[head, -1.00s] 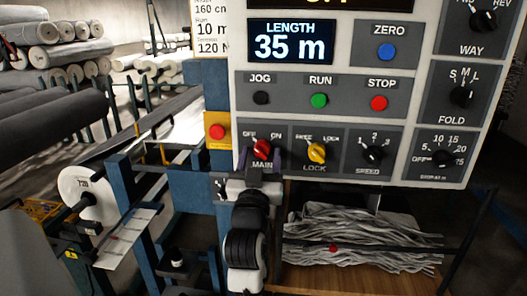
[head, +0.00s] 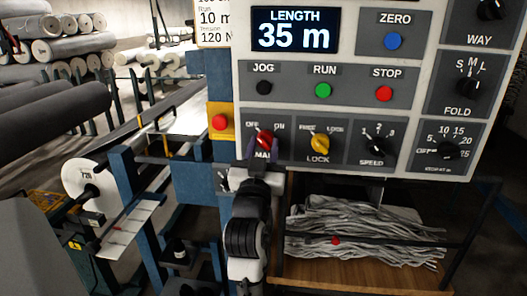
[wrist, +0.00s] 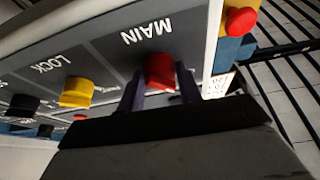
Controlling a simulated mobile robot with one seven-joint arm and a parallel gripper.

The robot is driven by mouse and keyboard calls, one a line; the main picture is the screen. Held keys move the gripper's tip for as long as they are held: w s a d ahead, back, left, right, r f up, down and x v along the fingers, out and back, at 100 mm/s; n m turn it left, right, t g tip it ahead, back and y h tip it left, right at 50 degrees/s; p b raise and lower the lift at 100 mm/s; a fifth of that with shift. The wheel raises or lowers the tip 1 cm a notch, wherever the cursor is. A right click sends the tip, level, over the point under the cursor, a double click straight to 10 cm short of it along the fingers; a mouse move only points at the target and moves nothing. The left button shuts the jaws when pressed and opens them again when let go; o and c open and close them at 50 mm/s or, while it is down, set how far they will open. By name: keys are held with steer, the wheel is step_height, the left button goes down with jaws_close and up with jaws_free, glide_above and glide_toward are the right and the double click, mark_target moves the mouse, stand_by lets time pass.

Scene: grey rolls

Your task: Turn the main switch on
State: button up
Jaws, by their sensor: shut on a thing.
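The red main switch knob (head: 265,138) sits on the grey control panel, above the MAIN label and between the OFF and ON marks. It appears to lean toward OFF, but its exact angle is hard to tell. My gripper (head: 263,153) reaches up from below with one dark finger on each side of the knob. In the wrist view the red knob (wrist: 160,68) is between the two fingertips of my gripper (wrist: 159,84), which are shut on it. The fingers partly cover the MAIN label in the head view.
Right of the knob are the yellow LOCK knob (head: 319,142) and the black SPEED knob (head: 374,145). A red button on a yellow box (head: 220,122) is close on the left. Below the panel, grey strands (head: 360,235) lie on a wooden shelf.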

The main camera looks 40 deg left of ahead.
steer(key=m+h+b, duration=0.1)
steer(key=m+b, duration=0.2)
steer(key=b, duration=0.1)
steer(key=m+t+h+b, duration=0.1)
steer(key=m+b, duration=0.1)
steer(key=shift+s+a+f+m+h, duration=0.1)
steer(key=shift+s+f+m+h, duration=0.05)
steer(key=shift+f+m+h, duration=0.15)
steer(key=m+h+b, duration=0.1)
steer(key=m, duration=0.1)
steer(key=m+h+b, duration=0.1)
steer(key=m+b, duration=0.2)
steer(key=m, duration=0.1)
steer(key=shift+a+r+h+b, duration=0.15)
steer(key=shift+r+h+b, duration=0.15)
steer(key=shift+h, duration=0.1)
steer(key=m, duration=0.2)
steer(key=m+h+b, duration=0.1)
steer(key=m+g+h+b, duration=0.1)
steer(key=m, duration=0.1)
steer(key=shift+s+a+r+m, duration=0.1)
steer(key=shift+r+m, duration=0.15)
steer(key=shift+m, duration=0.05)
steer(key=shift+r+m+g+h+b, duration=0.15)
steer(key=shift+m+g+h+b, duration=0.2)
steer(key=shift+m, duration=0.75)
steer(key=shift+r+m+g+h+b, duration=0.15)
steer(key=shift+m+g, duration=0.3)
steer(key=shift+m, duration=0.65)
steer(key=o, duration=1)
